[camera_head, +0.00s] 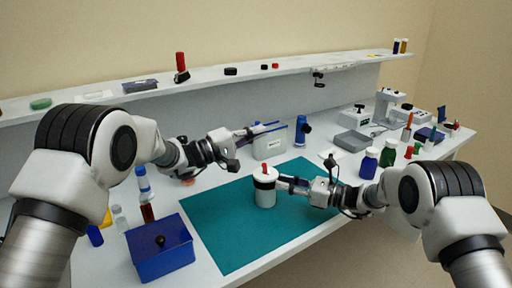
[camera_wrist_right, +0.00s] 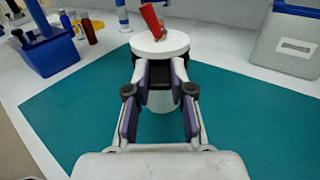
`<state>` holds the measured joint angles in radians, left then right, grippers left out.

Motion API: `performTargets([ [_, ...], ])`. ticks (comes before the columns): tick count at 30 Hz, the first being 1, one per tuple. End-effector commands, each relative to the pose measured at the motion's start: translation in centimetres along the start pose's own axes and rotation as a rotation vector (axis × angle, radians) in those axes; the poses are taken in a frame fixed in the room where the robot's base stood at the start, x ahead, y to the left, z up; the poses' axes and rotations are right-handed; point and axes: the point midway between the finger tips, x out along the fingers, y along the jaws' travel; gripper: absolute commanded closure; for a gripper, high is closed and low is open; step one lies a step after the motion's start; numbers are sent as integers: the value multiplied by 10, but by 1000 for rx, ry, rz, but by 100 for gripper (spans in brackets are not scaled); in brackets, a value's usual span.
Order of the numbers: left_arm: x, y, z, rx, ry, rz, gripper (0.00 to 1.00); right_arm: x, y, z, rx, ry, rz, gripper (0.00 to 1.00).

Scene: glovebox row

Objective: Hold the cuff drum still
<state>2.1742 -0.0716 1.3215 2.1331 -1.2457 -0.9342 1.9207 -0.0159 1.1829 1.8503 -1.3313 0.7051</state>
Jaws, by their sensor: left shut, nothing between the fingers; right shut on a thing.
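The cuff drum (camera_head: 265,197) is a white upright cylinder with a dark band under its white lid and a red piece on top. It stands on the teal mat (camera_head: 220,225). In the right wrist view its lid (camera_wrist_right: 160,44) shows at the top centre, with the red piece tilted. My right gripper (camera_head: 281,183) is shut on the drum's side from the right; its fingers (camera_wrist_right: 160,75) reach the drum just below the lid. My left gripper (camera_head: 256,131) is shut and empty above and behind the drum, near a pale case. The drum's far side is hidden.
A blue box (camera_head: 160,255) stands at the mat's left, near bottles. The pale case (camera_head: 270,144) and a blue cylinder (camera_head: 301,130) stand behind the mat. Bottles (camera_head: 369,163) stand to the right. The mat's front left is clear. A shelf (camera_head: 210,75) runs along the back.

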Motion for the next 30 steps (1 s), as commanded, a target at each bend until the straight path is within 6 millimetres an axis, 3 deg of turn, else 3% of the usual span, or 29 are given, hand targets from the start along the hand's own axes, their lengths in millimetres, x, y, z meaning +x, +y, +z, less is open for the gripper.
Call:
performTargets([
  [11, 0, 2, 0, 0, 0, 0, 100, 0, 0, 0, 0, -1, 0, 100],
  [12, 0, 2, 0, 0, 0, 0, 100, 0, 0, 0, -1, -1, 0, 71],
  [14, 0, 2, 0, 0, 0, 0, 100, 0, 0, 0, 0, -1, 0, 50],
  [24, 0, 2, 0, 0, 0, 0, 100, -2, 0, 0, 0, 0, -1, 49],
  [30, 0, 2, 0, 0, 0, 0, 100, -33, -1, 1, 2, -2, -4, 49],
])
